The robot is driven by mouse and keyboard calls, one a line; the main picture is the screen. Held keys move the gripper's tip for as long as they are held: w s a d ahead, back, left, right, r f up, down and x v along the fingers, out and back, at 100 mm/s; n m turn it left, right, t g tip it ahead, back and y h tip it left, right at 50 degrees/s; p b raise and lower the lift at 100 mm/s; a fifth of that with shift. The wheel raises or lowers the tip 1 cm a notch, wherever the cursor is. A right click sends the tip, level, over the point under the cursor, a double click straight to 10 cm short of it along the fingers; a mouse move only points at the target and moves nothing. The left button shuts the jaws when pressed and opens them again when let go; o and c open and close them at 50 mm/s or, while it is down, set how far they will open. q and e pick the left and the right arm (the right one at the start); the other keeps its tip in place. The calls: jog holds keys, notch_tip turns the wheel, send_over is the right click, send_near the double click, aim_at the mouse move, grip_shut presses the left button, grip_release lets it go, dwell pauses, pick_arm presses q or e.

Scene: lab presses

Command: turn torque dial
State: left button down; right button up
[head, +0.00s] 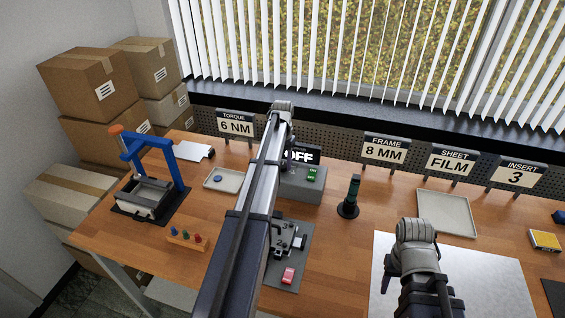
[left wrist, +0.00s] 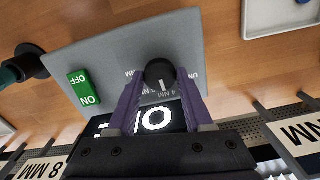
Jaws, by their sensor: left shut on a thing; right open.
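The torque dial (left wrist: 160,72) is a black round knob on the grey control box (head: 303,190). Its white pointer line faces a label that seems to read 4 NM, upside down in the left wrist view. My left gripper's purple fingers (left wrist: 160,88) are closed on the knob from both sides. In the head view my left arm hides the dial and the fingertips. The box's display (head: 302,156) reads OFF. The torque sign (head: 235,124) reads 6 NM. My right gripper (head: 418,245) is open over the silver mat, its fingers hard to see.
A green OFF/ON switch (left wrist: 84,88) sits on the box. A dark signal lamp (head: 350,196) stands to its right. A blue-framed press (head: 150,185) stands at left, and a pale tray (head: 447,212) lies at right. Further signs read 8 MM, FILM and 3.

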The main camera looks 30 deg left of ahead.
aim_at(283, 165)
pick_arm(q)
jog(key=n, duration=0.5)
jog(key=shift+n, duration=0.4)
jog(key=n, duration=0.5)
jog(key=shift+n, duration=0.4)
jog(key=shift+c, duration=1.5)
grip_release()
notch_tip(283, 165, up, 8)
jog(key=p, duration=0.8)
jog(key=shift+f, duration=0.1)
